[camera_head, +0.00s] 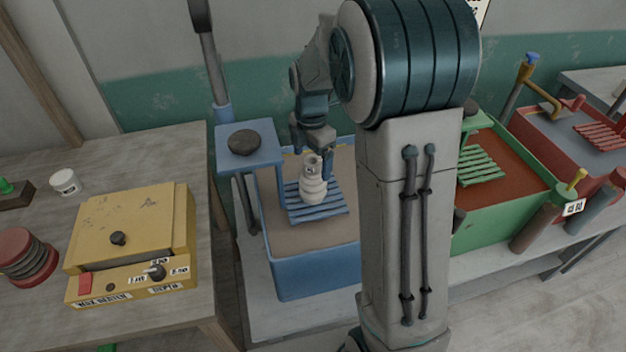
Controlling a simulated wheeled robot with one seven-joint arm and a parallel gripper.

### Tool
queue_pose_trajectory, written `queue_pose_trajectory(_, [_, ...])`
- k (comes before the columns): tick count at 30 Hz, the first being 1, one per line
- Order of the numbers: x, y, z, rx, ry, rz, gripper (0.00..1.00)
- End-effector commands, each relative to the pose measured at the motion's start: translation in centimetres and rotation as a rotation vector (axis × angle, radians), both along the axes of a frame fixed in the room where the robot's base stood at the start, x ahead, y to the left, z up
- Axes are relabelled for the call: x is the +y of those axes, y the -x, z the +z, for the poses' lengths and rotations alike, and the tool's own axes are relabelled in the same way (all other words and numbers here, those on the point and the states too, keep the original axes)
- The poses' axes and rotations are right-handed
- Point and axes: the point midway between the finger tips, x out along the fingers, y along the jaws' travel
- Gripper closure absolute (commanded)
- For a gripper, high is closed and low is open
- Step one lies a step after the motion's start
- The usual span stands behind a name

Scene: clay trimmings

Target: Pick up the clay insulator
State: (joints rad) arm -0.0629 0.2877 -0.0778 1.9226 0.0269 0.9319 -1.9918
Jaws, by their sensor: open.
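The clay insulator (313,187) is a pale, ribbed, upright piece with a hole near its top. It stands on the blue slatted rack (318,212) in the blue bin (318,272). My gripper (313,150) is open, just above and behind the insulator's top. One finger shows at each side of the top. I cannot tell whether the fingers touch it. My arm hides the right part of the blue bin.
A blue stand (268,158) with a dark lump (243,142) rises at the bin's left. A yellow box (130,240) sits on the left table. Green (500,215) and red (550,135) bins stand at the right, beyond my arm.

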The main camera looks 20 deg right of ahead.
Motion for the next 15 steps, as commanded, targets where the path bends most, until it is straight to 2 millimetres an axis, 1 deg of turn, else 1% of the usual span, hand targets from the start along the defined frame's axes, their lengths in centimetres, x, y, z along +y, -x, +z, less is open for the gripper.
queue_pose_trajectory(5, [0.0,0.5,-1.6,0.005,0.000,0.000,0.11])
queue_pose_trajectory(8, [-0.1,1.0,-3.0,0.005,0.000,-0.001,0.11])
queue_pose_trajectory(10, [-0.1,0.9,-4.1,0.004,0.001,0.000,0.11])
queue_pose_trajectory(15, [-0.1,0.8,-5.2,0.000,0.001,0.000,0.11])
